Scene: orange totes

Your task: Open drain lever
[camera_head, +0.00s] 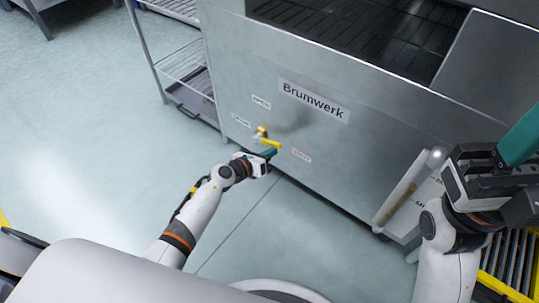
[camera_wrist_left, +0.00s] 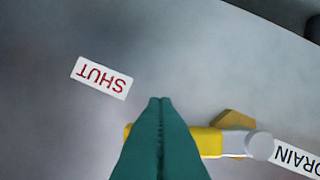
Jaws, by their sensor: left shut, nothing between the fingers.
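The yellow drain lever (camera_head: 271,143) is on the front of the steel machine. In the head view it slants right and down from its pivot, towards the red SHUT label (camera_head: 301,155). The left wrist view shows the lever (camera_wrist_left: 208,141) with a grey pivot cap beside the DRAIN label (camera_wrist_left: 297,158). My left gripper (camera_head: 270,153) has its teal fingers shut and empty at the lever's free end. In the wrist view the fingers (camera_wrist_left: 160,102) cover part of the lever; contact is unclear. My right gripper (camera_head: 518,142) is at the right edge, its fingertips cut off.
A pale vertical bar (camera_head: 408,188) is at the right. Floor at left is clear.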

